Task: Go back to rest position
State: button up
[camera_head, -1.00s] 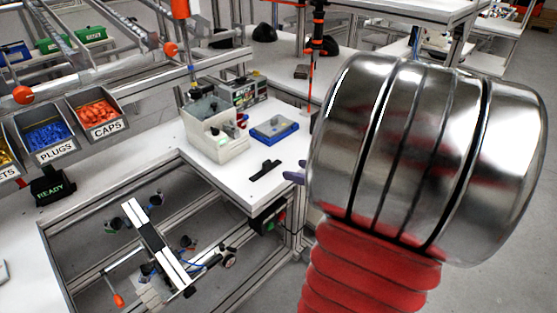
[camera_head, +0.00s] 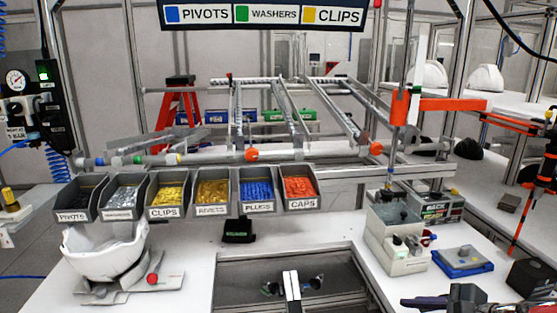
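A white helmet shell (camera_head: 103,255) sits on a fixture at the left of the bench, far from my gripper.
A row of bins, including the clips bin (camera_head: 168,194) and caps bin (camera_head: 299,190), lines the bench's back. A grey-white box (camera_head: 394,240) and blue tray (camera_head: 461,261) stand at right. A framed opening (camera_head: 258,291) lies at front centre. White bench is clear near the helmet fixture.

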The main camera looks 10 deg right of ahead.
jog(key=s+a+r+n+g+h, duration=0.1)
jog(key=s+a+n, duration=0.3)
jog(key=a+n, duration=0.4)
jog(key=s+a+r+n+g+h, duration=0.2)
jog(key=a+n, duration=0.6)
jog(key=n, duration=0.7)
jog(key=shift+s+a+h, duration=0.15)
jog(key=shift+s+h, duration=0.65)
jog(key=shift+s, duration=0.4)
